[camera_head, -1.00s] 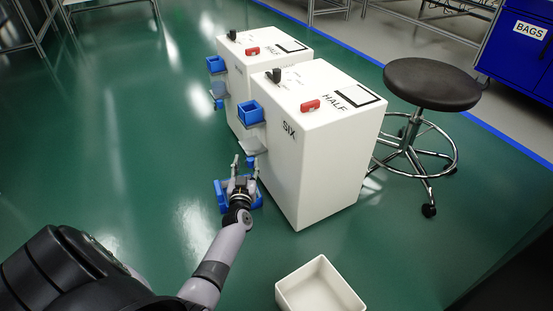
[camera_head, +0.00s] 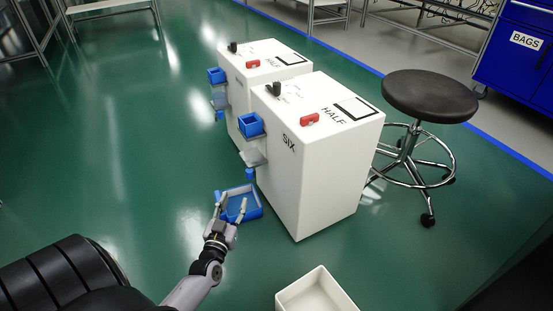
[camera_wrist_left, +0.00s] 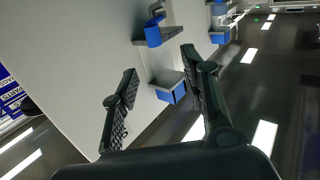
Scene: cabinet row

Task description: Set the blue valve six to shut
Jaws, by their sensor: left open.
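The white cabinet (camera_head: 325,190) marked SIX stands in the middle of the head view, with HALF on its top. On its left side are a blue open box (camera_head: 250,124), a pale shelf (camera_head: 252,157) and a small blue part (camera_head: 250,174) below. I cannot tell which blue part is the valve. A black knob (camera_head: 274,89) and a red handle (camera_head: 310,119) sit on top.
A similar white cabinet (camera_head: 262,75) stands behind. A black stool (camera_head: 430,95) is at right, and a white bin (camera_head: 310,285) is in front. The green floor at left is clear.

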